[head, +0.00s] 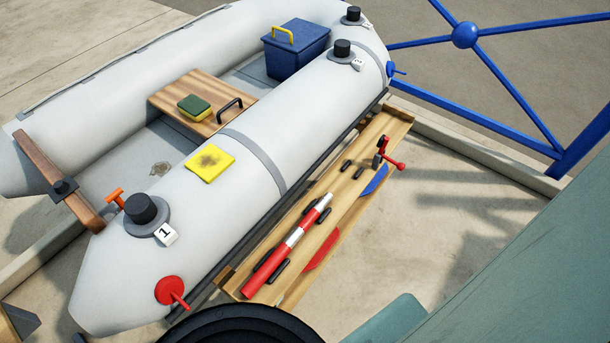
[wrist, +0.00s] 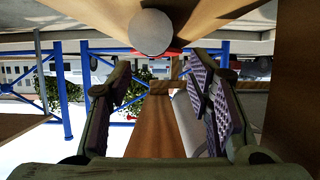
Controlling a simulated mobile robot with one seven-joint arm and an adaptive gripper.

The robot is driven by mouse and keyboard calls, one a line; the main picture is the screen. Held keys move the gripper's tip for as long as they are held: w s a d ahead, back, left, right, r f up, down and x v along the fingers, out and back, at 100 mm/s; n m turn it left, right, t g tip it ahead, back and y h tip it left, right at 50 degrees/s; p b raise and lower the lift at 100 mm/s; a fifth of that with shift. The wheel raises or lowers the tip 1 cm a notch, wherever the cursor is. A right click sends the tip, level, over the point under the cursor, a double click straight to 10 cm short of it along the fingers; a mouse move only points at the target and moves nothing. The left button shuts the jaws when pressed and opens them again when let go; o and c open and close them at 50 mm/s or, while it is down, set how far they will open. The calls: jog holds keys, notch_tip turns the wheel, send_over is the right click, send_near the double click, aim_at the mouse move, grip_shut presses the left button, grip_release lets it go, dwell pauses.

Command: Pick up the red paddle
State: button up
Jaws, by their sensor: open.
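No red thing here clearly shows as a whole paddle. A red-and-white banded rod (head: 288,244) lies along the wooden rack (head: 345,207) between black clips. A flat red rounded patch (head: 322,249) shows at the rack's right edge; I cannot tell whether it is a separate piece. A red disc with a short stem (head: 171,290) is on the boat's near tube. My gripper (wrist: 163,78) is open in the wrist view, with nothing seen held between its fingers. A wooden plank (wrist: 157,130) shows beyond and between the fingers. The fingers are not seen in the head view.
The grey inflatable boat (head: 235,155) stands left of the rack. A red-handled crank-like piece (head: 385,156) and a blue patch (head: 375,181) are at the rack's far end. A blue frame (head: 515,85) stands at upper right. Bare floor (head: 425,225) lies right of the rack.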

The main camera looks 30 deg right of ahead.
jog(key=x, duration=0.4)
jog(key=shift+s+d+r+p, duration=0.1)
jog(key=shift+s+p, duration=0.25)
jog(key=shift+w+d+f, duration=0.15)
jog(key=shift+d+f, duration=0.15)
jog(key=shift+d, duration=0.15)
jog(key=shift+c, duration=0.4)
grip_shut()
